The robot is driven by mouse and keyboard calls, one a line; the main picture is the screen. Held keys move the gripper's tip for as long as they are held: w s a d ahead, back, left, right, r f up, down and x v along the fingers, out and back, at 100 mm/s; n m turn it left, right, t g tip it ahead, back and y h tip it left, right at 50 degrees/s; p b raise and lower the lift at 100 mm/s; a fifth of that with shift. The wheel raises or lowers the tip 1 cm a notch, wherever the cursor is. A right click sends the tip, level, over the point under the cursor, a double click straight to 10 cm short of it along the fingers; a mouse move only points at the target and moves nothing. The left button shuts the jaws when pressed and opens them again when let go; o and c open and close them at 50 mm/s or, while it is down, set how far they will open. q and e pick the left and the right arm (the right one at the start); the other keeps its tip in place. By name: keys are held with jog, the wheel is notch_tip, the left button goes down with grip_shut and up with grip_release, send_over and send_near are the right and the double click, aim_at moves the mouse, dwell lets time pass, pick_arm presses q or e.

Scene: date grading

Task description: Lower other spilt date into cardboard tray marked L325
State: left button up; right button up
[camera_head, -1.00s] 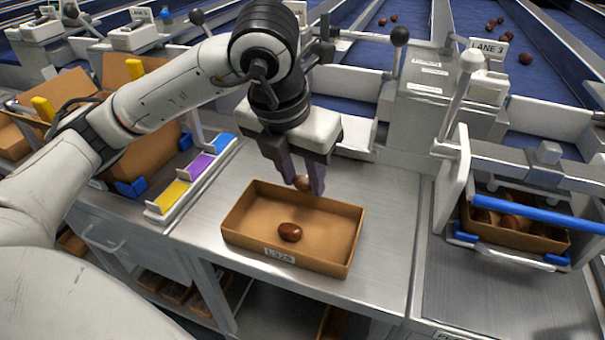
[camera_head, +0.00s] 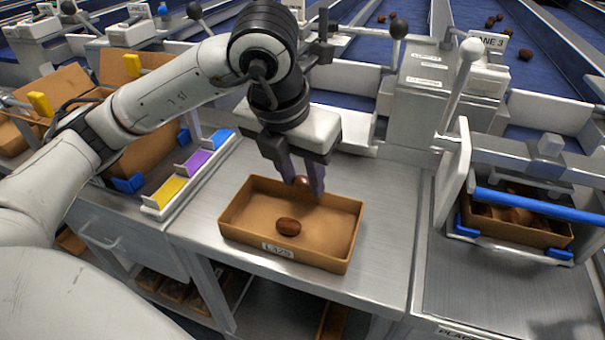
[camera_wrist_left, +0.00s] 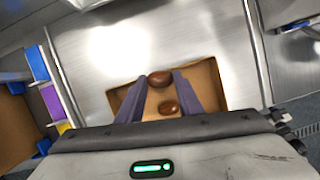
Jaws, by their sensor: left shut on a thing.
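The cardboard tray (camera_head: 340,262) stands on the metal bench, with a label on its front wall that seems to read L325. One brown date (camera_head: 288,226) lies on its floor, left of the middle. My left gripper (camera_head: 304,188) is shut on another brown date (camera_head: 302,181), over the back part of the tray. In the left wrist view the held date (camera_wrist_left: 159,79) sits between the fingertips, and the lying date (camera_wrist_left: 168,108) shows between the fingers. How far the held date is above the tray floor is hard to tell. My right gripper is not in view.
Yellow, purple and blue blocks (camera_head: 198,162) stand in a rack left of the tray. A grey lever box (camera_head: 425,95) stands behind. Bare bench (camera_head: 385,235) lies right of the tray.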

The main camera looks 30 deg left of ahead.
aim_at(296, 216)
pick_arm(q)
jog(key=o, duration=0.8)
jog(key=shift+c, duration=0.2)
jog(key=shift+s+r+p, duration=0.1)
jog(key=shift+r+p, duration=0.35)
jog(key=shift+r, duration=0.05)
jog(key=p+v, duration=0.4)
jog(key=v, duration=0.3)
jog(key=shift+p, duration=0.3)
